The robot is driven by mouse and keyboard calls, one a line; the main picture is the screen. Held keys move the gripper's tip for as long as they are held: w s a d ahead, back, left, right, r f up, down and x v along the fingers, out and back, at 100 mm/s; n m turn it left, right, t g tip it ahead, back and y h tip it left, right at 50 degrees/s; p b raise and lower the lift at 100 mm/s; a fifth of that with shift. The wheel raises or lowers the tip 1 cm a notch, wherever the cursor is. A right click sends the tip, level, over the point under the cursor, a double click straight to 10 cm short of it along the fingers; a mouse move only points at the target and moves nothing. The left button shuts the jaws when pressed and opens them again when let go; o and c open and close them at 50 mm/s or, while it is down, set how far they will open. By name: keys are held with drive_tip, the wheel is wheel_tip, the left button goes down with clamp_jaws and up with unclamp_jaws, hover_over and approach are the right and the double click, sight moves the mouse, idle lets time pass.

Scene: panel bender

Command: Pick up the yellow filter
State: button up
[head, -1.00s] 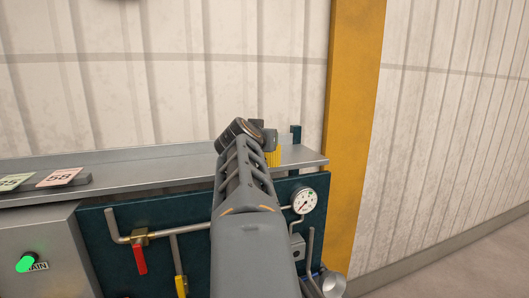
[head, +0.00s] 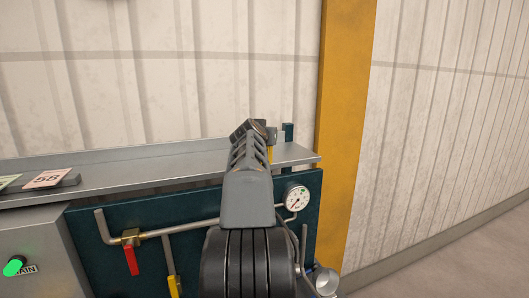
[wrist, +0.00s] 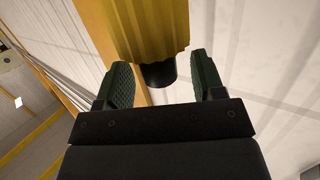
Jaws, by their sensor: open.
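The yellow filter (wrist: 150,30) is large at the top of the wrist view. It has ribbed sides and a round black end piece (wrist: 158,74). My gripper (wrist: 161,64) is open, with one dark green finger pad on each side of the black end. I see no firm contact between the pads and the filter. In the head view only a thin yellow strip of the filter (head: 270,154) shows above the shelf, beside my arm. My arm hides the rest of it and most of my gripper.
A grey metal shelf (head: 150,167) runs along the wall, with a red-and-white card marked 58 (head: 47,179) at left. Below it are a dark panel with pipes, a red-handled valve (head: 131,258) and a pressure gauge (head: 297,198). A yellow post (head: 345,130) stands at right.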

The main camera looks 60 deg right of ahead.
drive_tip(key=shift+w+d, duration=0.15)
drive_tip(key=shift+d, duration=0.15)
clamp_jaws()
idle(0.5)
